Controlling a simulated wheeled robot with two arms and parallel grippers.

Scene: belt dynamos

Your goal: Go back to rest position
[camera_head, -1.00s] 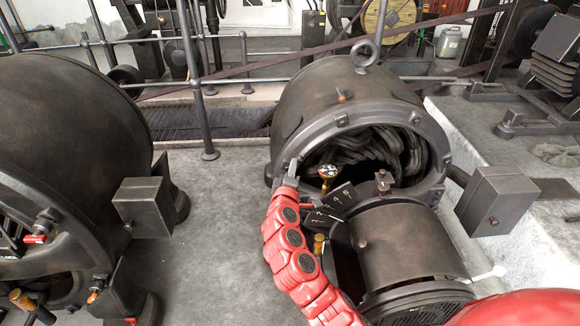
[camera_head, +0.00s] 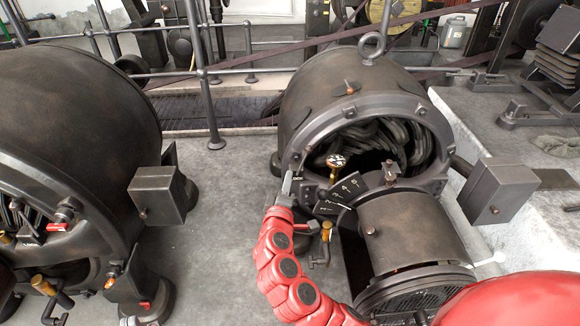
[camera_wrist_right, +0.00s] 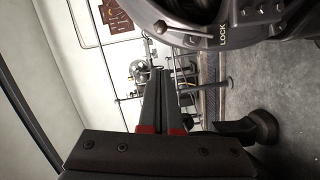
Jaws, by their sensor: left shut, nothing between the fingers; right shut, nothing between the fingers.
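My right gripper (camera_head: 287,186) is at the end of the red arm in the middle of the head view, at the left edge of the open dynamo's front ring (camera_head: 293,155). In the right wrist view, its two dark fingers (camera_wrist_right: 157,80) are together with nothing between them. The ring's rim, marked LOCK, shows close beside the fingers there (camera_wrist_right: 215,38). I cannot tell from the head view whether fingers and ring touch. My left gripper is not in view.
A second large dynamo (camera_head: 75,130) with a box on its side (camera_head: 160,195) stands at the left. Grey floor (camera_head: 225,240) lies clear between the machines. A brass-handled lever (camera_head: 324,243) and a numbered dial plate (camera_head: 345,188) are close right of my arm. Railings (camera_head: 208,90) run behind.

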